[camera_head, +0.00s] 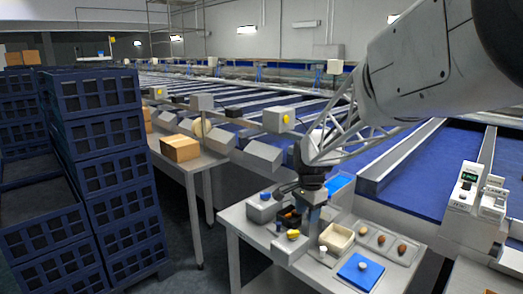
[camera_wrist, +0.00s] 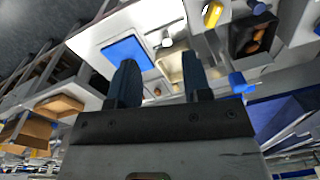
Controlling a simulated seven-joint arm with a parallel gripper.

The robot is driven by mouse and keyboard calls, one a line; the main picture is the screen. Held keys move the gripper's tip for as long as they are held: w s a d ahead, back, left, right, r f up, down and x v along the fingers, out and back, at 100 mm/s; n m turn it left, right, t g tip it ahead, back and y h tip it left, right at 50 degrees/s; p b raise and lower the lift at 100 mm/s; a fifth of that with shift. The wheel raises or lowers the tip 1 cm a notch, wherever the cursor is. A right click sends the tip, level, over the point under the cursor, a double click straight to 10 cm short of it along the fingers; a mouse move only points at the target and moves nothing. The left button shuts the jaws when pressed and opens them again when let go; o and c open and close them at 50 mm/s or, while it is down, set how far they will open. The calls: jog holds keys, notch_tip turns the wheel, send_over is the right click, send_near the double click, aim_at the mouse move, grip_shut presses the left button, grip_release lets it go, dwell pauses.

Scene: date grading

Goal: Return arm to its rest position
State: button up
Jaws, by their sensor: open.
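My gripper (camera_head: 314,213) hangs pointing down over the white work table (camera_head: 240,222) in the head view. In the wrist view its two dark blue fingers (camera_wrist: 160,75) stand apart with nothing held between them. A cream tub (camera_head: 337,238) is near it on the table, and part of the tub (camera_wrist: 173,68) shows behind the fingers in the wrist view. A blue mat (camera_head: 351,279) with a small pale item on it lies at the table's front. The exact gap between fingertips and table things is hard to tell.
A black box (camera_head: 289,213) with orange-brown pieces and a yellow item (camera_head: 293,234) stand close left of my gripper. A tray (camera_head: 402,257) with several brown dates lies right. Stacked blue crates (camera_head: 105,130) stand left; a white device (camera_head: 467,190) stands right. Conveyors lie behind.

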jog(key=s+d+r+n, duration=0.1)
jog(key=s+n, duration=0.2)
jog(key=s, duration=0.9)
jog(key=s+d+r+n+t, duration=0.1)
jog(key=s+n, duration=0.3)
jog(key=s, duration=0.8)
jog(key=s+d+r+n+t, duration=0.1)
jog(key=s+d+r+n, duration=0.1)
jog(key=s, duration=0.9)
jog(key=shift+s+d+r+n, duration=0.3)
jog(key=shift+s+d+n, duration=0.15)
jog(key=shift+n, duration=0.65)
